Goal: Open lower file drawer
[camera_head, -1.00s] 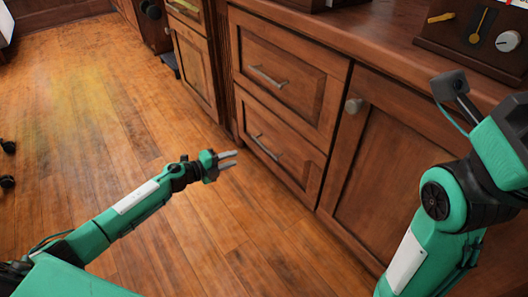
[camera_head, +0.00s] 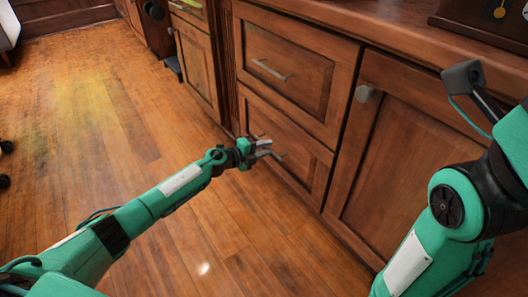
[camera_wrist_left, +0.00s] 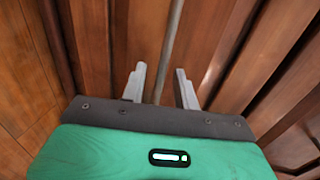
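The lower file drawer (camera_head: 306,158) is closed in the wooden cabinet, below a matching upper drawer. Its bar handle (camera_head: 276,157) is partly hidden behind my left gripper. My left gripper (camera_head: 266,147) is at the drawer front, by the handle. In the left wrist view its two fingers (camera_wrist_left: 162,88) are apart, and the metal handle bar (camera_wrist_left: 172,45) runs up between them. I cannot tell whether the fingers touch the bar. My right arm is at the right of the head view, and its gripper is out of view.
The closed upper drawer (camera_head: 290,70) has its own bar handle (camera_head: 270,70). A cabinet door with a round knob (camera_head: 364,93) is to the right. A countertop runs above.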

